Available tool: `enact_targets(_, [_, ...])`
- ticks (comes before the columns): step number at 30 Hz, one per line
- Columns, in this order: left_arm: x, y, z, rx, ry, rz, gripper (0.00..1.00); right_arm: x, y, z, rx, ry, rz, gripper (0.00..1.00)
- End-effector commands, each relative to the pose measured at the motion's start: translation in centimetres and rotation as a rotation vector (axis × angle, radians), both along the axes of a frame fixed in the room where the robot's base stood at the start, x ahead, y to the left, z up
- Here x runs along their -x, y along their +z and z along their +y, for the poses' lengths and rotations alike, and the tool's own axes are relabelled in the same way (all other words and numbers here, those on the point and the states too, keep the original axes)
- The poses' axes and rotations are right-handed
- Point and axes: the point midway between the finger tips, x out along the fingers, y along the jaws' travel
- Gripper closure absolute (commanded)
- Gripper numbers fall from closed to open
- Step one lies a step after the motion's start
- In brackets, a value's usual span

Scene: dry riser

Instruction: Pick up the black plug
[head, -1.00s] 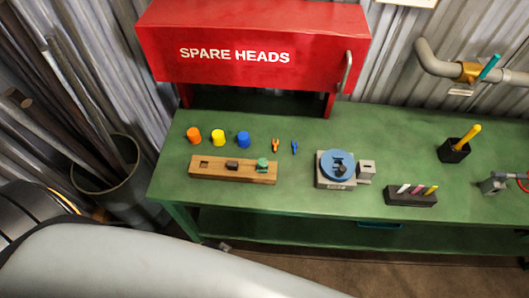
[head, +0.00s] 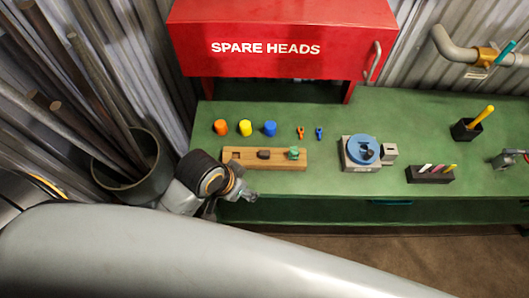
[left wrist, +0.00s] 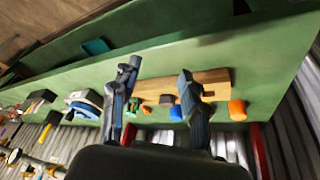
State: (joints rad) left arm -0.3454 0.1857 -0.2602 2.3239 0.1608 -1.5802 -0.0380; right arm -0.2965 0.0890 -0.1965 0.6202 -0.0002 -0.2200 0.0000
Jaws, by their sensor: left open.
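The black plug (head: 263,154) sits in the middle of a wooden block (head: 233,163) on the green bench. A green plug (head: 293,153) stands at the block's right end, and a square hole shows at its left end. My left gripper (head: 247,193) is at the bench's front edge, in front of the block and apart from it. In the left wrist view my left gripper (left wrist: 159,68) is open and empty. The black plug (left wrist: 167,99) shows between its fingers, beyond them, with the wooden block (left wrist: 215,78) partly hidden by one finger. My right gripper is not in view.
Orange (head: 220,127), yellow (head: 245,127) and blue (head: 269,128) caps stand behind the block. A blue round fixture (head: 363,149) is to its right. A bin of pipes (head: 157,178) stands left of the bench. A red cabinet (head: 280,60) overhangs the back.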

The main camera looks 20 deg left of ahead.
Motion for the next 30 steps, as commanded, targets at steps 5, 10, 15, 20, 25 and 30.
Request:
enact_targets(5, [-2.9,1.3,-3.3,0.026,-0.167,-0.021,0.55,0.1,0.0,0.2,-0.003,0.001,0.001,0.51])
enact_targets(10, [-5.6,2.9,-6.3,0.018,-0.378,-0.025,0.55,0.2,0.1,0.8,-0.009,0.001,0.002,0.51])
enact_targets(15, [-8.6,4.9,-7.3,-0.07,-0.635,0.014,0.55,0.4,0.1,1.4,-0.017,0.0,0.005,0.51])
enact_targets(20, [-11.2,7.0,-5.4,-0.191,-0.797,0.089,0.55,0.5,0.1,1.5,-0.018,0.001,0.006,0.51])
enact_targets(25, [-13.2,9.1,-2.7,-0.284,-0.868,0.166,0.55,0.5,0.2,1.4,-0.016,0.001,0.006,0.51])
enact_targets(30, [-13.9,9.9,-1.3,-0.317,-0.886,0.205,0.55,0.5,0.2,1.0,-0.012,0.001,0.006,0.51])
